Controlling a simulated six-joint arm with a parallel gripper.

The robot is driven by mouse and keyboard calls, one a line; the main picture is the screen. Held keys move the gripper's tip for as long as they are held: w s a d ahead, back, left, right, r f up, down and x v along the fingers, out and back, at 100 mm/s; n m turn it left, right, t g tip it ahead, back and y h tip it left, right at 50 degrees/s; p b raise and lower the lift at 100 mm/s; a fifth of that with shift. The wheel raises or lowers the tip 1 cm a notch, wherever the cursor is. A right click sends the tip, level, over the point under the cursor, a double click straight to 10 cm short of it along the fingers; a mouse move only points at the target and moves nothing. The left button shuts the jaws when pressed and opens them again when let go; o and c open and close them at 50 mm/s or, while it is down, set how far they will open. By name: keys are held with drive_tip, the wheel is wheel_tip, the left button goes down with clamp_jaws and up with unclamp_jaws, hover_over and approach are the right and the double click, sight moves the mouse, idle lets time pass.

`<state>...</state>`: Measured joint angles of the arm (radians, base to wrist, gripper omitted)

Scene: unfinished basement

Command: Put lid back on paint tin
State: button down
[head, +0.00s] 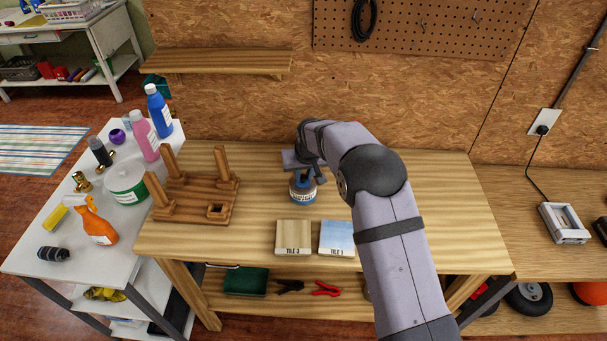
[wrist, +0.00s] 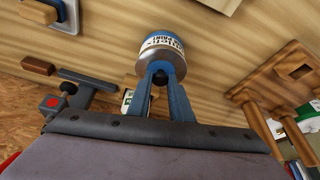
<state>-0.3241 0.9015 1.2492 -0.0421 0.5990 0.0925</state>
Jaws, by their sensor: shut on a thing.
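The paint tin (head: 302,192) stands on the wooden bench, just left of my forearm. It is a small tin with a blue-and-white label and also shows at the top of the wrist view (wrist: 162,42). My gripper (head: 311,176) is directly over the tin in the head view. In the wrist view its blue fingers (wrist: 160,78) are shut on a small dark knob, which I take as the lid's (wrist: 159,80). The lid's rim cannot be told from the tin's top, so I cannot tell whether it is seated or just above.
An upturned wooden stool (head: 195,195) stands left of the tin. Two tiles, TILE 3 (head: 293,236) and blue TILE 1 (head: 337,236), lie in front. A white side table (head: 50,235) holds bottles and a spray bottle (head: 98,225). A clamp-like tool (wrist: 75,85) shows in the wrist view.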

idle(0.3)
drive_tip(key=c, duration=1)
unclamp_jaws()
drive_tip(key=shift+r, duration=0.1)
drive_tip(key=shift+r+p, duration=2.2)
drive_tip(key=shift+r, duration=1.25)
clamp_jaws()
drive_tip(key=shift+f+b, duration=1.75)
drive_tip(key=shift+f, duration=1)
